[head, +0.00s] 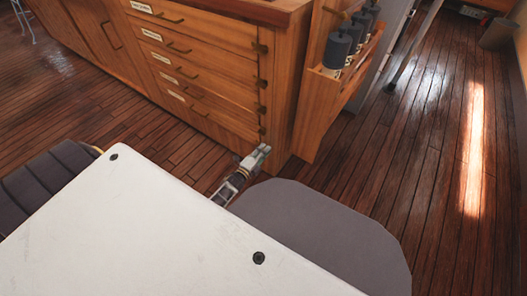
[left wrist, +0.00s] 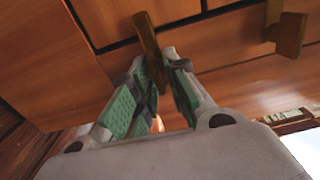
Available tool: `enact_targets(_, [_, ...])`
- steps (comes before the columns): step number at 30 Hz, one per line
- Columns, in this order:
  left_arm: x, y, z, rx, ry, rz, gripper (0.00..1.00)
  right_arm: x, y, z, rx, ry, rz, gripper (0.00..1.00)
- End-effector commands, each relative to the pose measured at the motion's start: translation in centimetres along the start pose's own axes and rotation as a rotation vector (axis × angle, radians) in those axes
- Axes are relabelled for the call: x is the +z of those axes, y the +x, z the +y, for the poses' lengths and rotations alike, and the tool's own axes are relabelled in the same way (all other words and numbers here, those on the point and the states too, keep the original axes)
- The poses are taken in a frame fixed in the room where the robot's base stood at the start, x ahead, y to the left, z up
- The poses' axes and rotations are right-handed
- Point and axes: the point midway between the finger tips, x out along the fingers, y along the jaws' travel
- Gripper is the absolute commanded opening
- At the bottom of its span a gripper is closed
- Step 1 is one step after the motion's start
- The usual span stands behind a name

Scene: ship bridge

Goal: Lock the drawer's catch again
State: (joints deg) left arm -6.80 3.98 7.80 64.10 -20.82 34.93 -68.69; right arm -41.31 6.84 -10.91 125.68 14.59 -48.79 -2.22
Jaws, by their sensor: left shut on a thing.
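A wooden drawer cabinet (head: 205,62) has several stacked drawers with brass pulls and labels. Their fronts look closed. Brass catches, such as the upper one (head: 262,47), line the right edge of its front. My left gripper (head: 262,151) is low at the cabinet's front right corner. In the left wrist view, its fingers (left wrist: 158,68) are shut on a brass catch (left wrist: 148,40), which stands out between the green pads. Another brass catch (left wrist: 287,32) shows at the right, apart from the fingers. Which drawer the held catch belongs to is hard to tell. My right gripper is out of view.
A wooden rack (head: 335,85) with dark grey cylinders (head: 337,50) stands right of the drawers. A wastebasket-like bin (head: 500,33) is at the far right. The plank floor (head: 430,130) is open on the right. My own body fills the lower foreground.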

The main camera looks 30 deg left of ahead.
Motion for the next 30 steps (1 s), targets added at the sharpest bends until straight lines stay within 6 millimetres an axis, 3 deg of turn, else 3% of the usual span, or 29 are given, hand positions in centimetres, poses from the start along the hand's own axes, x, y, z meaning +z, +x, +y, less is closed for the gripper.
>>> enact_targets(3, [-0.1,-0.1,0.1,0.002,-0.001,0.001,0.26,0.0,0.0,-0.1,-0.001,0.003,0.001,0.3])
enact_targets(17, [0.0,-0.3,0.1,0.001,-0.001,0.0,0.26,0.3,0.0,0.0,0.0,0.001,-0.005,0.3])
enact_targets(30, [0.0,-3.3,0.1,0.002,-0.002,0.0,0.26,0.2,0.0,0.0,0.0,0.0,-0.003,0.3])
